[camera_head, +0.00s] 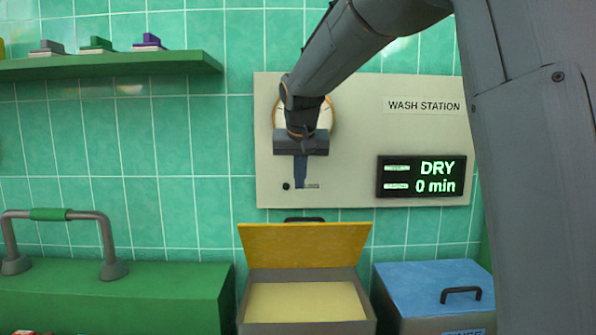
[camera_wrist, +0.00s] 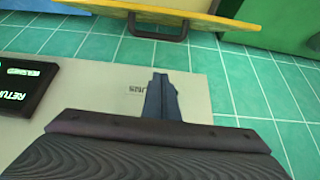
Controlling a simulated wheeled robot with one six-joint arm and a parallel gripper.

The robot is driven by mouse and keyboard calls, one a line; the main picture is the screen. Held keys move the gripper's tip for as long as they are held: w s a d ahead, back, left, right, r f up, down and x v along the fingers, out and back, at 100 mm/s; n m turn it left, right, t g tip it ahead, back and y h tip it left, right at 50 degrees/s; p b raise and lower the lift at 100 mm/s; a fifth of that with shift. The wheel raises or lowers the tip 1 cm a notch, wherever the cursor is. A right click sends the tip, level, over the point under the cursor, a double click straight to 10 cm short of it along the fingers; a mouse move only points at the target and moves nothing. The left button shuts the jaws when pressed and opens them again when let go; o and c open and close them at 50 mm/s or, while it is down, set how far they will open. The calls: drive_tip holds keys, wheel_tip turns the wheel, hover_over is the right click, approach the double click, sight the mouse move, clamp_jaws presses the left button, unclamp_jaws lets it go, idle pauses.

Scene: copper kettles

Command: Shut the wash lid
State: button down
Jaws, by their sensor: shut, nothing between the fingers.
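The orange-yellow lid (camera_head: 305,246) stands raised at the back of a grey box (camera_head: 305,327), whose pale yellow inside shows. Its dark handle (camera_head: 305,219) shows behind the top edge. No wash label shows on this box. In the wrist view the lid (camera_wrist: 200,14) and its handle (camera_wrist: 158,27) are at the top. My gripper (camera_head: 300,186) points down above the lid, in front of the wall panel, apart from the lid. It is shut and empty, and its fingers also show in the wrist view (camera_wrist: 161,78).
A blue lid (camera_head: 425,280) with a dark handle lies shut on the right-hand box. A green counter (camera_head: 180,285) with a grey rail (camera_head: 85,214) is on the left. The WASH STATION panel (camera_head: 350,140) has a display (camera_head: 421,177) reading DRY, 0 min. A green shelf (camera_head: 110,66) is upper left.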

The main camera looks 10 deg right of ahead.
sight(298, 218)
drive_tip(key=f+p, duration=0.1)
drive_tip(key=f, duration=0.2)
drive_tip(key=f+p, duration=0.1)
drive_tip(key=f, duration=0.2)
drive_tip(key=shift+w+f+p, duration=0.2)
drive_tip(key=shift+f+p, duration=0.1)
drive_tip(key=shift+p, duration=0.05)
drive_tip(key=shift+s+f, duration=0.2)
drive_tip(key=shift+f, duration=0.15)
drive_tip(key=shift+a+f, duration=0.1)
drive_tip(key=shift+a, duration=0.1)
